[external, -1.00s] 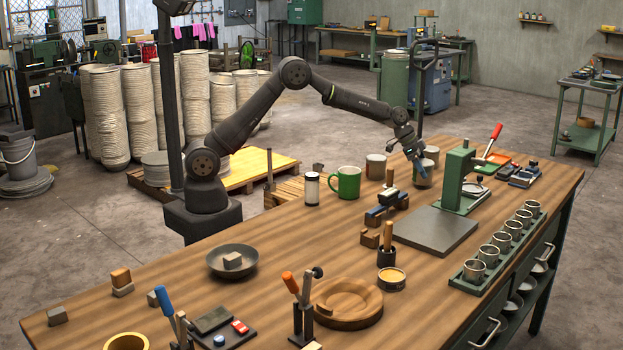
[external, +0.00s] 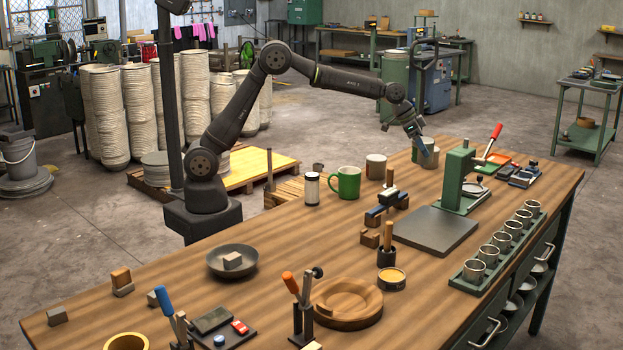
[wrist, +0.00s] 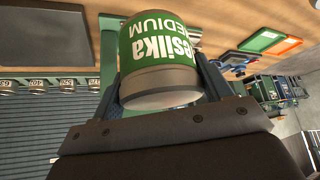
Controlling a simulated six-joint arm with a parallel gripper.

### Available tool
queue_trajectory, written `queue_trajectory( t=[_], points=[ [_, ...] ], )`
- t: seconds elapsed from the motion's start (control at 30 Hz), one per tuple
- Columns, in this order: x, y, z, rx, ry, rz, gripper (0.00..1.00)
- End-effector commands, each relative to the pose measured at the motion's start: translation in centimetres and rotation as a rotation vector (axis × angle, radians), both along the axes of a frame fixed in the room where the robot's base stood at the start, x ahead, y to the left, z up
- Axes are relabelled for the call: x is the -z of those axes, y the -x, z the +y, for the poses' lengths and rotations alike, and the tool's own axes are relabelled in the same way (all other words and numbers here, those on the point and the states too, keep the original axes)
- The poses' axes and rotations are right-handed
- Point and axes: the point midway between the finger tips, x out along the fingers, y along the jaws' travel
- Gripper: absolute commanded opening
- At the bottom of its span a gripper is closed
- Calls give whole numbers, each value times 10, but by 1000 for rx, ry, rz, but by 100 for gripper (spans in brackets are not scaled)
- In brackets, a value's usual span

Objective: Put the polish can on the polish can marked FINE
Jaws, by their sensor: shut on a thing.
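My gripper (external: 427,156) is over the far part of the bench, in the external view pointing down and to the right. In the wrist view, its two fingers (wrist: 160,62) are shut on a polish can (wrist: 160,50) with a green label reading "MEDIUM". The can shows its grey end towards the wrist camera. In the external view, the held can is small and partly hidden by the fingers. Another grey-brown can (external: 376,167) stands on the bench to the left of my gripper. Its label cannot be read, and no FINE marking is readable.
A green mug (external: 346,183) and a white-bodied jar (external: 312,189) stand left of the grey-brown can. A green press-like stand (external: 458,180) rises right of my gripper, behind a dark plate (external: 430,231). Several metal cups (external: 503,243) line the right edge.

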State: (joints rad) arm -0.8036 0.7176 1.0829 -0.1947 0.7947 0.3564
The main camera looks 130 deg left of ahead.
Motion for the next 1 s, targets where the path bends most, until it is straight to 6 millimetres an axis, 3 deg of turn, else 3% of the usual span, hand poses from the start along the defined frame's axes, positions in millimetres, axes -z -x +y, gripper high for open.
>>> queue_trajectory(
  t=[0.1,0.4,0.63,0.77,1.0],
  points=[
    [-14,6,35,-143,-5,-2,40],
    [-49,36,111,-542,-5,-2,40],
    [-66,52,138,-724,-3,-2,40],
    [-65,59,148,-758,-1,-1,40],
    [-35,82,190,-763,1,0,40]
  ],
)
